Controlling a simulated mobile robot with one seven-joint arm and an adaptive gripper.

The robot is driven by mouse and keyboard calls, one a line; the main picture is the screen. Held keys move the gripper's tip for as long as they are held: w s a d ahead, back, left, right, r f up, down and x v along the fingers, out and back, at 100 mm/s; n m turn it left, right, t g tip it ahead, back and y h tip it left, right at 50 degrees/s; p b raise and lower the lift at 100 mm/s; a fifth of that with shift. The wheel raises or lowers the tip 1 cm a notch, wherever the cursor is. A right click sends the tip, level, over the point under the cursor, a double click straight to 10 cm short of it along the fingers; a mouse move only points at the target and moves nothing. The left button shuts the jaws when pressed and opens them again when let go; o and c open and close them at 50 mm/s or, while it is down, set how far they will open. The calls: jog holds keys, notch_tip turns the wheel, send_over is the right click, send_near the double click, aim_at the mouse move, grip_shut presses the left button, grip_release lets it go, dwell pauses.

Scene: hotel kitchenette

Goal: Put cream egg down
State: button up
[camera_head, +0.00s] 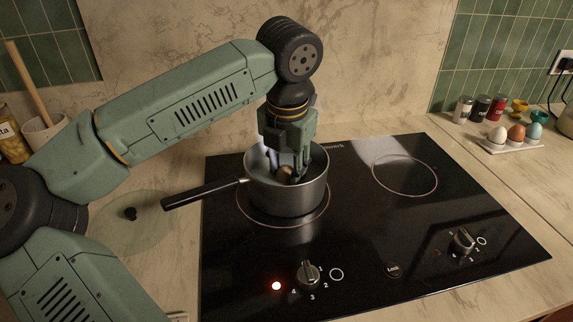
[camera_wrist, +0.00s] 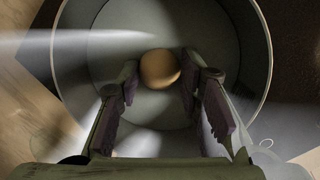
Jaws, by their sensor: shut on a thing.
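The cream egg (camera_head: 286,173) is inside the grey saucepan (camera_head: 290,200), between my fingertips. In the wrist view the egg (camera_wrist: 158,68) looks round and tan in the dim light. My gripper (camera_head: 288,168) points straight down into the pan and is shut on the egg. In the wrist view the fingers (camera_wrist: 162,78) sit on the left and right of it. I cannot tell whether the egg touches the pan's bottom. The pan stands on the left burner, with its black handle pointing left.
The black hob (camera_head: 370,235) has a lit red light (camera_head: 276,286) near its left knob (camera_head: 308,273). The right burner (camera_head: 404,174) is empty. A glass lid (camera_head: 130,235) lies left of the hob. An egg holder (camera_head: 513,147) with three eggs stands at the right.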

jog(key=shift+f, duration=0.15)
jog(key=o, duration=0.7)
notch_tip(320, 180, up, 12)
jog(key=s+b, duration=0.2)
jog(key=shift+s+d, duration=0.1)
jog(key=shift+s, duration=0.1)
dwell(0.3)
